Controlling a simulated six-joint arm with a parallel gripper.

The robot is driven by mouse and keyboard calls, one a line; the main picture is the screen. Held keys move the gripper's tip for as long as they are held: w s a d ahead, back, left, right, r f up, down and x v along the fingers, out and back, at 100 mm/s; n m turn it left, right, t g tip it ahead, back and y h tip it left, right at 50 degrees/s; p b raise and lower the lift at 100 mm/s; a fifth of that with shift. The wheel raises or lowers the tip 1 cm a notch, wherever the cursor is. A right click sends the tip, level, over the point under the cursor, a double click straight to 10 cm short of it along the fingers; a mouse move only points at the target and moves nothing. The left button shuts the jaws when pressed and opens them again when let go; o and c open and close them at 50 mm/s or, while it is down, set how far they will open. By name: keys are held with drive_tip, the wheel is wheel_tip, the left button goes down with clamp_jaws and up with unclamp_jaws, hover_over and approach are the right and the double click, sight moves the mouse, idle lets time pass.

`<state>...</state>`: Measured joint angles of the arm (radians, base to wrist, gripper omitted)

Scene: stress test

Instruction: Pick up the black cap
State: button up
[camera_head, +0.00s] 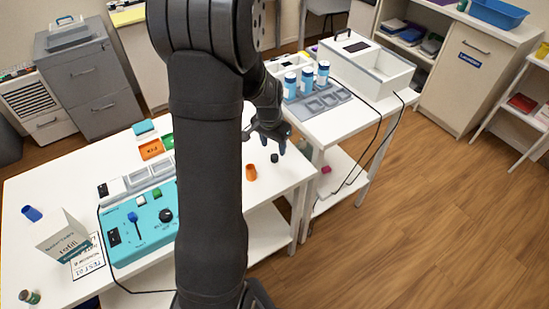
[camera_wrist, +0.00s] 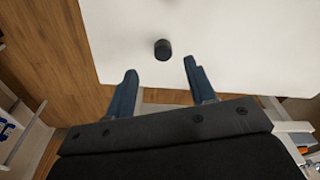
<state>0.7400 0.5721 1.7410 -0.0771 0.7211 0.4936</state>
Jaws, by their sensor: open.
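The black cap (camera_head: 274,158) is a small dark cylinder on the white table near its right edge. In the wrist view the black cap (camera_wrist: 162,49) stands on the white surface, just beyond and between my fingertips. My gripper (camera_head: 270,140) hangs over the table close to the cap. In the wrist view my gripper (camera_wrist: 160,68) is open, with its two dark blue fingers apart and nothing between them. The fingers do not appear to touch the cap. Its exact height above the table cannot be told.
An orange cylinder (camera_head: 251,172) stands left of the cap. A teal control box (camera_head: 140,228) and a white carton (camera_head: 62,236) are on the table's left part. A second white table (camera_head: 318,128) holds several blue-and-white bottles.

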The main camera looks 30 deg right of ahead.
sight(274, 156)
drive_tip(key=shift+w+d+f, duration=0.15)
drive_tip(key=shift+f, duration=0.8)
drive_tip(key=shift+w+d+f, duration=0.1)
drive_tip(key=shift+d+f, duration=0.05)
drive_tip(key=shift+f, duration=0.85)
drive_tip(key=shift+w+d+f, duration=0.15)
drive_tip(key=shift+f, duration=0.8)
drive_tip(key=c, duration=1.1)
